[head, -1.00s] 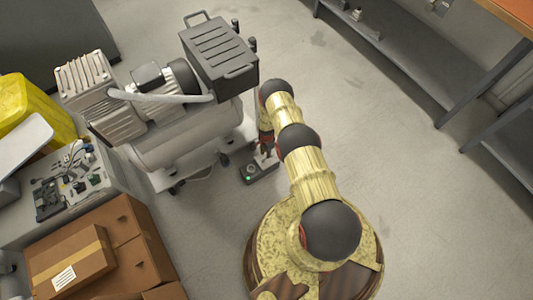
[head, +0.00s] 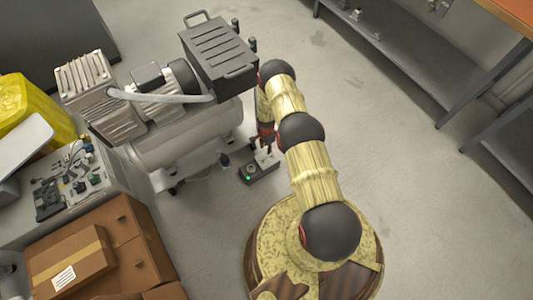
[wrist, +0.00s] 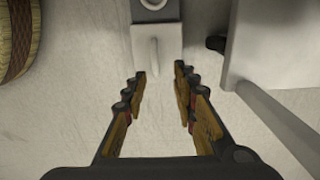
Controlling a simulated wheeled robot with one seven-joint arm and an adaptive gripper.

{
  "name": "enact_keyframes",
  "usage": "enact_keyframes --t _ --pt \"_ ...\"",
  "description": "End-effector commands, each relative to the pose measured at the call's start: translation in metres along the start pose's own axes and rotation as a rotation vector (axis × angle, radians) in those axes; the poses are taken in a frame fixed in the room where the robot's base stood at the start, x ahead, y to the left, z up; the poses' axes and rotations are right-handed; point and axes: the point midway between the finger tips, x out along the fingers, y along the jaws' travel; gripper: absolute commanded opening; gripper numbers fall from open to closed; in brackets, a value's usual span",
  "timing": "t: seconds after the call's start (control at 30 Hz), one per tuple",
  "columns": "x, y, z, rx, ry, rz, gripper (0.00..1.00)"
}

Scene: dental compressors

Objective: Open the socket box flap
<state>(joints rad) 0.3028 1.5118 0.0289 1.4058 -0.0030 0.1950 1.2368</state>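The socket box (head: 259,170) is a small grey box on the floor beside the compressor, with a green light at its near end. In the wrist view the box (wrist: 141,42) is at the top centre, with a round dark-centred fitting and a pale upright bar (wrist: 154,52), perhaps part of the flap. I cannot tell how far the flap is raised. My gripper (wrist: 159,78) is open, its two fingers apart with only floor seen between them, just short of the box. In the head view my gripper (head: 265,140) is by the box's far end, partly hidden by my arm.
The compressor (head: 185,130) stands left of the box, with a dark case (head: 218,55) on top. Cardboard boxes (head: 95,250) are at lower left. A grey shelf bench (head: 400,70) is at upper right. The floor between is clear.

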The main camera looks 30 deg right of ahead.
Motion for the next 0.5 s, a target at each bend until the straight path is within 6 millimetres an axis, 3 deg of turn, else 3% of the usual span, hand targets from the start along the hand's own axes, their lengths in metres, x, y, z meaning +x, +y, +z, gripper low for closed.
enact_keyframes --t 0.2,0.5 --pt "-0.032 -0.001 0.000 0.000 0.000 -0.001 0.28" --pt "-0.050 0.000 0.000 0.000 0.000 0.000 0.28"
